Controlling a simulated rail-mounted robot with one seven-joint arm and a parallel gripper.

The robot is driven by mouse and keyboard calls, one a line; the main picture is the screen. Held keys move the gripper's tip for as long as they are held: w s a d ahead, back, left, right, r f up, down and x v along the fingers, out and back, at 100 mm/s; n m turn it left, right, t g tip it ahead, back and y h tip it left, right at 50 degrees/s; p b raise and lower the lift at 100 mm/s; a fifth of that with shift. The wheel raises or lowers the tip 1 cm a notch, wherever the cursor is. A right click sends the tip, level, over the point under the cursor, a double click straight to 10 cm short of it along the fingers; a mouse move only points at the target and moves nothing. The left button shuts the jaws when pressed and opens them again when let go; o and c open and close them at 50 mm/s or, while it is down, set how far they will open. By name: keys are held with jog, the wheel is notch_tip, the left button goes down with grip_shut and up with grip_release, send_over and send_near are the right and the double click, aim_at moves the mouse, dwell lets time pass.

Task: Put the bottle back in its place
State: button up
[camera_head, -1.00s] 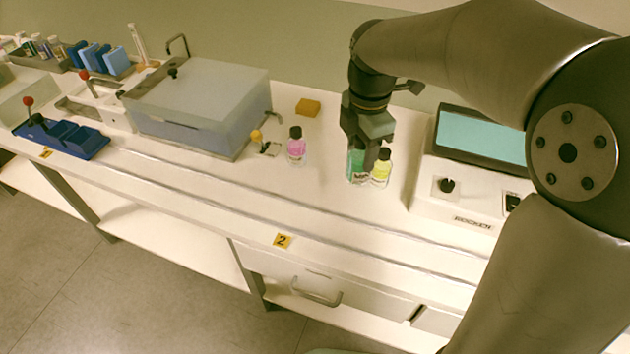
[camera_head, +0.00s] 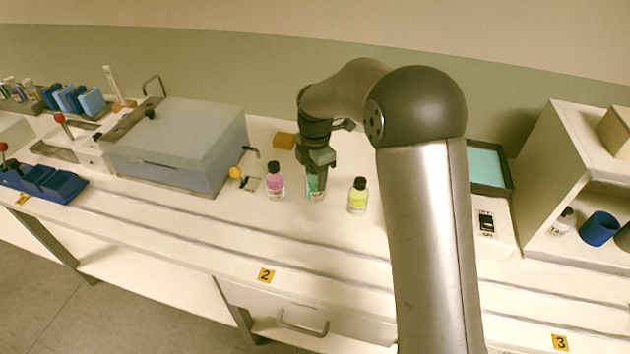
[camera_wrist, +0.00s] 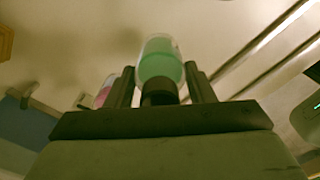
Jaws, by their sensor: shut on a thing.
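My gripper (camera_head: 315,178) is shut on the green bottle (camera_head: 315,190), between the pink and yellow bottles over the bench. In the wrist view the green bottle (camera_wrist: 160,62) is between the two fingers, its dark cap toward my palm. I cannot tell whether its base touches the bench. The pink bottle (camera_head: 275,182) with a black cap stands upright to the left, and the yellow bottle (camera_head: 358,197) with a black cap stands upright to the right. The pink bottle (camera_wrist: 106,90) is partly hidden behind a finger in the wrist view.
An orange block (camera_head: 285,140) lies behind the bottles. A device with a teal screen (camera_head: 487,165) and a shelf (camera_head: 560,190) stand right. The bench front is clear.

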aim_at(315, 183)
jog(key=shift+w+f, duration=0.1)
jog(key=shift+f, duration=1.55)
jog(key=shift+f, duration=0.2)
jog(key=o, duration=1.2)
jog(key=shift+r, duration=0.1)
